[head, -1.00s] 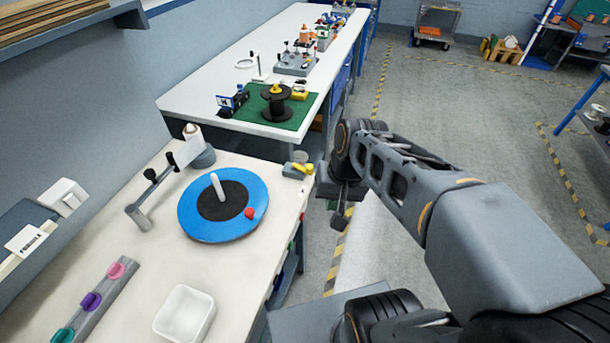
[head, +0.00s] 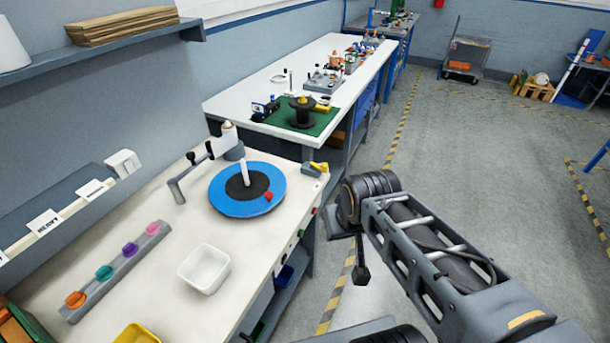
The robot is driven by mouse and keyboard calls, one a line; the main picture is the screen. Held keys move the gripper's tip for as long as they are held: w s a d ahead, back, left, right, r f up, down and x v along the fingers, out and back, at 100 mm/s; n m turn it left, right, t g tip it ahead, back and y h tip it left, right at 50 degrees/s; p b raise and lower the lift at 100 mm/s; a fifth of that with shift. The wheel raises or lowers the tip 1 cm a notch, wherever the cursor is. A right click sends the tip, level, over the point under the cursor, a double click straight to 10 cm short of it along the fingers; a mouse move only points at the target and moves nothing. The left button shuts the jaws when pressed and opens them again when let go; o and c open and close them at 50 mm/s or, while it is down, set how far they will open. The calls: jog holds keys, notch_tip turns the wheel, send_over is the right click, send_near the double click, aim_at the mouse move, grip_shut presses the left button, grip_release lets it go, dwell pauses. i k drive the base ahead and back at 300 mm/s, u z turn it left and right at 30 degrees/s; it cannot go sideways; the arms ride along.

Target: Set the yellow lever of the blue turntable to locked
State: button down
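The blue turntable (head: 225,200) is a flat disc with a dark centre, an upright white post and a small red piece on its right side. It lies on the cream bench top. A yellow lever (head: 319,168) sits on a small grey base at the bench's right edge, just right of and beyond the disc. It looks small here, and I cannot read its setting. My gripper (head: 361,272) points down over the aisle, right of the bench and apart from the lever. Its fingers are too small and dark to show whether they are open.
A white square bin (head: 205,268) and a rail with coloured knobs (head: 118,270) are on the near bench. A crank-like arm (head: 187,180) stands left of the disc. A second bench with a green mat (head: 270,119) is beyond.

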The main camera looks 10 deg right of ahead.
aim_at(324, 168)
jog(key=u, duration=1.85)
jog(key=k, duration=0.7)
jog(key=z, duration=0.75)
jog(key=i, duration=1)
jog(key=u, duration=0.05)
